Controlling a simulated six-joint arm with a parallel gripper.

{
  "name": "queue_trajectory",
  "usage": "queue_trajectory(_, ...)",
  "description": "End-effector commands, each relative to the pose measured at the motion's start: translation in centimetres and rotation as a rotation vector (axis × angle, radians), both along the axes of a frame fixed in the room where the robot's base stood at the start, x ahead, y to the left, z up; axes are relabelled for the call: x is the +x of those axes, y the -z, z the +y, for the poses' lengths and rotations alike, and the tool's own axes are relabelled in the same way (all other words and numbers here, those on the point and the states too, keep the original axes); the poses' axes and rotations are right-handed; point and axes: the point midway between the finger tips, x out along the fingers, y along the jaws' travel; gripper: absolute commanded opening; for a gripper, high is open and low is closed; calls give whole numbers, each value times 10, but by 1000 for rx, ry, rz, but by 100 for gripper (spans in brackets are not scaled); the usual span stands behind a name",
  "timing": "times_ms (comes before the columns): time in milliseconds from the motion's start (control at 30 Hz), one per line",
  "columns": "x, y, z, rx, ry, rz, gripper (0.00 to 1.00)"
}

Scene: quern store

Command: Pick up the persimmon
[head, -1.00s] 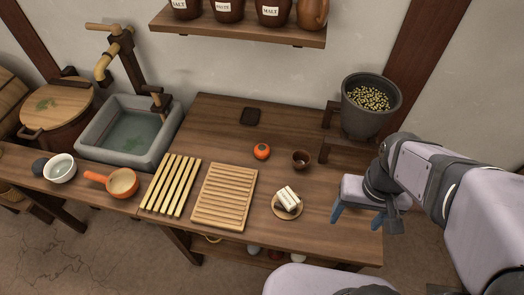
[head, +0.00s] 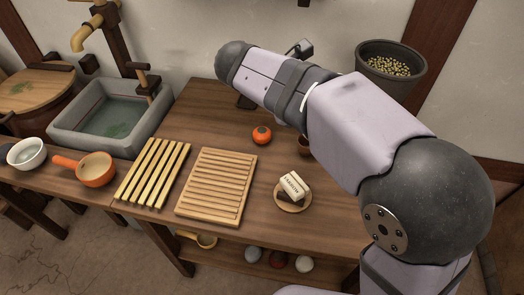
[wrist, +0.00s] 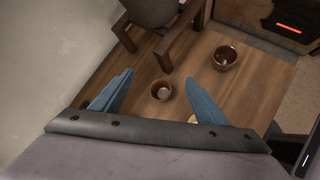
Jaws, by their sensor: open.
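The persimmon (head: 262,135), small, round and orange with a dark top, sits on the wooden table just left of my arm in the head view. I do not see it in the wrist view. My arm reaches across the table's right and back part, and my gripper is hidden in the head view. In the wrist view my gripper (wrist: 159,76) has its two blue fingers spread apart and empty. A small brown cup (wrist: 161,90) shows between and below them, apart from them.
A saucer (head: 290,206) with a white block, a slatted board (head: 215,187) and yellow slats (head: 153,174) lie on the table (head: 215,122). A stone sink (head: 60,131) stands left. A grain-filled pot (head: 385,84) stands back right. A brown bowl (wrist: 225,58) shows in the wrist view.

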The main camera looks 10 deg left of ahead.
Motion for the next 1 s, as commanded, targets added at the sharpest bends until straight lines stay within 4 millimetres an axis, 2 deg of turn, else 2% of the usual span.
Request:
queue_trajectory(33,5,10,23,-59,-83,-15,67)
queue_trajectory(200,13,-2,73,-221,-268,-58,67)
queue_trajectory(400,11,-10,118,-360,-405,-104,67)
queue_trajectory(600,4,-16,153,-470,-499,-146,67)
queue_trajectory(667,1,-18,164,-500,-523,-158,67)
queue_trajectory(767,2,-3,159,-500,-516,-150,67)
queue_trajectory(933,2,32,158,-498,-516,-148,67)
queue_trajectory(1000,2,52,158,-498,-516,-148,67)
